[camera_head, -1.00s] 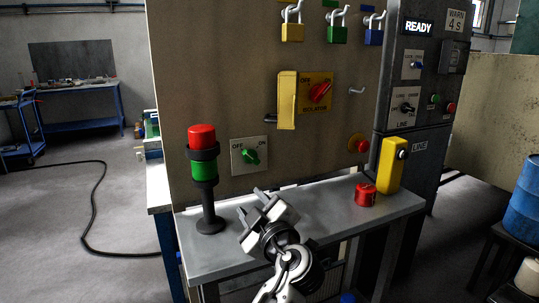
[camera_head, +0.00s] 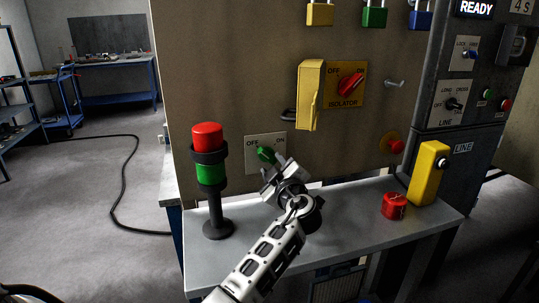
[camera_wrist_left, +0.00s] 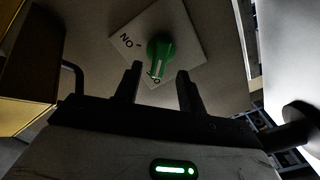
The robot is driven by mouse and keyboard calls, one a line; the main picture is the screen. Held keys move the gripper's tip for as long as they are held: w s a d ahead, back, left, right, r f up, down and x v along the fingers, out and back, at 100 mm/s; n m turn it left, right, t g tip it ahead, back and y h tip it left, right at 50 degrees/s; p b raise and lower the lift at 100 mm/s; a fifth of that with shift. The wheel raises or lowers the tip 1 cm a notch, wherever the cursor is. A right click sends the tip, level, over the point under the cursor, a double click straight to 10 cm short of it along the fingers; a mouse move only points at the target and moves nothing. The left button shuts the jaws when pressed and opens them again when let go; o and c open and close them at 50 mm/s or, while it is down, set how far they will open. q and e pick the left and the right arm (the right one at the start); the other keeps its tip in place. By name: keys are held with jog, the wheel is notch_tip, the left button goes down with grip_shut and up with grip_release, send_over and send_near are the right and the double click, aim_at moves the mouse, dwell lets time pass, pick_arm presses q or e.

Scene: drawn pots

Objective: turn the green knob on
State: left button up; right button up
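The green knob (camera_head: 266,154) sits on a pale OFF/ON plate (camera_head: 253,141) on the beige panel. In the left wrist view the knob (camera_wrist_left: 161,48) lies ahead, between the lines of my two fingers; its white mark points toward the partly hidden OFF label, away from ON. My left gripper (camera_head: 273,172) is open just below and in front of the knob, and partly covers the plate. In the wrist view its fingers (camera_wrist_left: 158,84) are spread and empty, with gaps to the knob on both sides. I see no contact. My right gripper is out of view.
A red and green stack light (camera_head: 210,172) stands on the grey bench (camera_head: 345,225), left of my arm. A yellow isolator flap (camera_head: 310,95) with a handle juts out above right of the knob. A red cylinder (camera_head: 394,206) and a yellow box (camera_head: 428,174) stand at the right.

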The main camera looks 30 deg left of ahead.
aim_at(268, 158)
pick_arm(q)
jog(key=x, duration=0.4)
jog(key=shift+w+p, duration=0.1)
jog(key=shift+p, duration=0.25)
jog(key=shift+c, duration=0.7)
grip_shut()
